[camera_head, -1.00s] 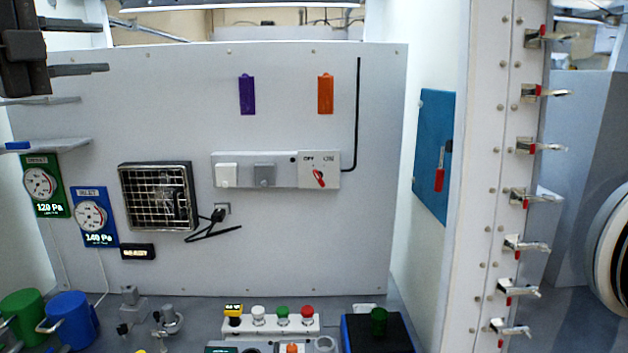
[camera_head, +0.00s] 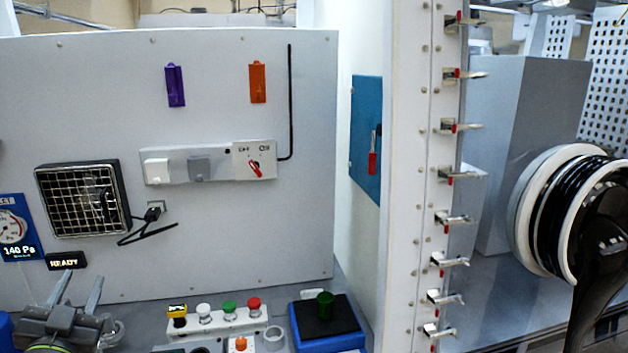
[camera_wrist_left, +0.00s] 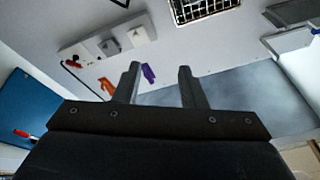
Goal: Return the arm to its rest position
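My left gripper (camera_head: 80,286) is at the lower left of the head view, in front of the grey back panel (camera_head: 225,240). Its two fingers point up and stand apart, with nothing visible between them. In the left wrist view the same gripper (camera_wrist_left: 160,69) shows its fingers spread and empty, with the panel beyond them. My right gripper is not in view.
A button strip (camera_head: 218,322) and a blue box (camera_head: 328,339) stand right of my left gripper. A fan grille (camera_head: 82,200) and a switch strip (camera_head: 208,165) are on the panel. A latched post (camera_head: 428,180) and a glove port (camera_head: 560,215) are at right.

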